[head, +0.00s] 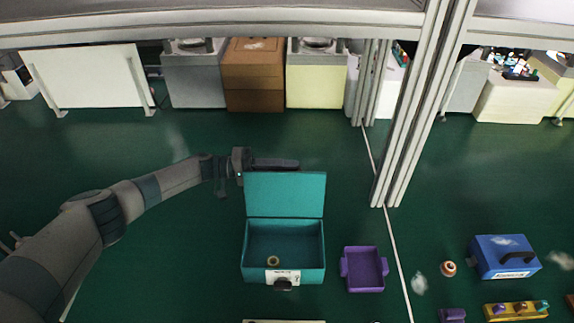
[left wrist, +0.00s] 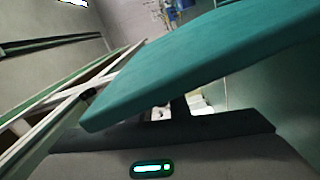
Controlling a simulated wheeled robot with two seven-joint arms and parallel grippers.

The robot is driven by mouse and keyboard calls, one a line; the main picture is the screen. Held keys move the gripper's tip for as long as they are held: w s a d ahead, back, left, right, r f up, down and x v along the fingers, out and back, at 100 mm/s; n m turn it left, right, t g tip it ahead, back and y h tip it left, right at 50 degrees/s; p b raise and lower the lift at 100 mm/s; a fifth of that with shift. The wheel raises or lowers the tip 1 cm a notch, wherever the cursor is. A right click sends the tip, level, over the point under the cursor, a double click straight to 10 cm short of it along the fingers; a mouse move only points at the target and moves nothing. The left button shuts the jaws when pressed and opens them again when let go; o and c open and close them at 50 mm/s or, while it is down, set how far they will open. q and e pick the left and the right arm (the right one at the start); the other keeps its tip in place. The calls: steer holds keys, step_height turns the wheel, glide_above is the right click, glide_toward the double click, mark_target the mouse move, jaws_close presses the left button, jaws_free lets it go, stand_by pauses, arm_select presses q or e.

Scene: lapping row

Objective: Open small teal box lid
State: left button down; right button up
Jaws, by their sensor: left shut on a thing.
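The small teal box (head: 285,275) stands on the green surface in the middle of the head view. Its lid (head: 285,194) stands raised, roughly upright, at the box's back edge, so the inside shows. A small round ring-like item (head: 272,261) lies inside. A dark handle (head: 283,284) and a white label are on the box's front. My left gripper (head: 285,164) is at the lid's top edge, shut on the lid. In the left wrist view the lid (left wrist: 210,65) crosses the picture close to the dark gripper (left wrist: 180,122). My right gripper is not in view.
A purple tray (head: 366,288) sits right of the box. Farther right are a small round copper-coloured item (head: 448,268), a blue case (head: 505,258) and a yellow block (head: 516,311). A metal frame post (head: 412,110) stands behind right. Green floor behind the lid is clear.

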arm_select(q)
steer(key=shift+s+f, duration=0.3)
steer(key=shift+f, duration=0.15)
steer(key=c, duration=2)
jaws_free()
steer(key=shift+o, duration=1.2)
steer(key=shift+w+r, duration=0.1)
steer(key=shift+w, duration=0.05)
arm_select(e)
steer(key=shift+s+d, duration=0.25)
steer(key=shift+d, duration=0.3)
arm_select(q)
steer(key=shift+a+r, duration=0.1)
steer(key=shift+r, duration=0.05)
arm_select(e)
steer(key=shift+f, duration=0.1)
arm_select(q)
steer(key=s+a+b, duration=0.1)
steer(key=a+b, duration=0.5)
steer(key=a, duration=1.1)
steer(key=shift+a, duration=0.15)
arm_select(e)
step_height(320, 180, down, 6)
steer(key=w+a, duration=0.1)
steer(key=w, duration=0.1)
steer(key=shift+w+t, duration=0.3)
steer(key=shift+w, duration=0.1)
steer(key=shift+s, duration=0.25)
